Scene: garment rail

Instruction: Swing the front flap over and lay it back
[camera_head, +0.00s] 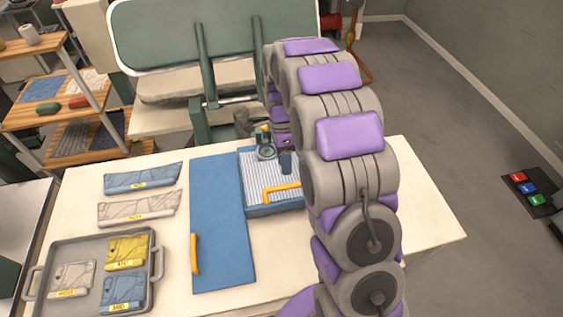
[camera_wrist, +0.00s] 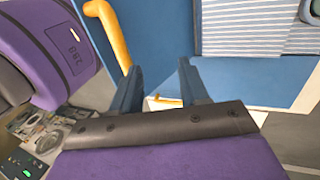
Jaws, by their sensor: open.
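A flat blue panel (camera_head: 218,215), which looks like the flap, lies on the table with a yellow handle (camera_head: 195,254) at its left edge. To its right is a blue-edged block with a striped top (camera_head: 262,180), and a second yellow handle (camera_head: 282,191) shows over it. My gripper (camera_wrist: 160,70) is open and empty in the wrist view, over blue and pale surfaces. A yellow handle (camera_wrist: 112,32) is at upper left there, outside the jaws; I cannot tell which handle it is. In the head view my arm hides most of the gripper and the block's right side.
A grey tray (camera_head: 52,243) with labelled folded garments stands on the table (camera_head: 272,280) at the left. Two more labelled pieces (camera_head: 143,178) lie behind it. A green board (camera_head: 215,35) rises behind the table. The floor at right is clear except a coloured button pad (camera_head: 530,192).

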